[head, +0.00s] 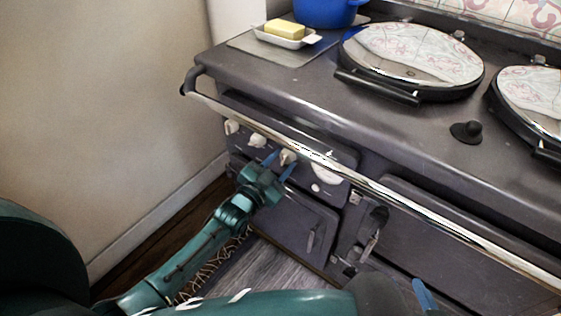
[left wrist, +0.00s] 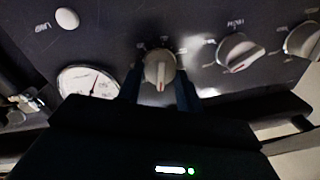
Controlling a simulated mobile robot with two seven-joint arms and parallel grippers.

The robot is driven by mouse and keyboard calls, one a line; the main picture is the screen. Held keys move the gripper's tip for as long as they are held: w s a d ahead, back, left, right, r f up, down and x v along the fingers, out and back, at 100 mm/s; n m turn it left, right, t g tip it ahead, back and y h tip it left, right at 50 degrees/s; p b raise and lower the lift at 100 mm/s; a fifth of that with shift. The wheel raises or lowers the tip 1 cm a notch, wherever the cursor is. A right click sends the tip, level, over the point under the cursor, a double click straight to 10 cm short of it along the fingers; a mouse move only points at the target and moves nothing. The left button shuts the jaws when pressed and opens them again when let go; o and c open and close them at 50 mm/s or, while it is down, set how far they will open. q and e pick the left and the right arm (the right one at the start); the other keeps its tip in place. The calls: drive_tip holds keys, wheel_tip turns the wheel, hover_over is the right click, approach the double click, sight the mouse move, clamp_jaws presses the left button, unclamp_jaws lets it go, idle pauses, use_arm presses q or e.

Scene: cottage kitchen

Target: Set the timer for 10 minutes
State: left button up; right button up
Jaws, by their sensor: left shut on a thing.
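A row of cream knobs sits on the dark front panel of the range cooker. My left gripper (head: 276,163) is shut on the knob closest to the round gauge; this knob (head: 288,157) also shows in the left wrist view (left wrist: 160,70) between the two blue fingers. A short red mark on it points down in that view. Two other knobs, the middle one (head: 257,140) and the far left one (head: 231,126), are free. The labels are too small or blurred to tell which is the timer. One blue finger of my right gripper (head: 425,294) shows at the bottom edge.
A chrome rail (head: 350,178) runs along the cooker front above the panel. The white gauge (left wrist: 88,82) and a round button (left wrist: 67,18) are beside the held knob. A butter dish (head: 287,38) and blue pot (head: 325,12) stand on top. A wall is at the left.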

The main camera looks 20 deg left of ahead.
use_arm(q)
drive_tip(key=shift+m, duration=0.9)
drive_tip(key=m, duration=0.3)
drive_tip(key=shift+f+m, duration=0.1)
drive_tip(key=shift+m, duration=1.1)
use_arm(e)
drive_tip(key=shift+w+a+f, duration=0.1)
drive_tip(key=shift+w+a, duration=0.05)
use_arm(q)
drive_tip(key=shift+m, duration=0.3)
use_arm(e)
drive_tip(key=shift+f, duration=0.1)
use_arm(q)
drive_tip(key=o, duration=1)
use_arm(e)
drive_tip(key=shift+r, duration=0.2)
use_arm(q)
drive_tip(key=p+v, duration=0.1)
drive_tip(key=v, duration=1.2)
drive_tip(key=shift+s+f, duration=0.1)
drive_tip(key=shift+f, duration=0.05)
use_arm(e)
drive_tip(key=shift+a+f+g, duration=0.15)
drive_tip(key=shift+f+g, duration=0.1)
drive_tip(key=shift+g, duration=0.05)
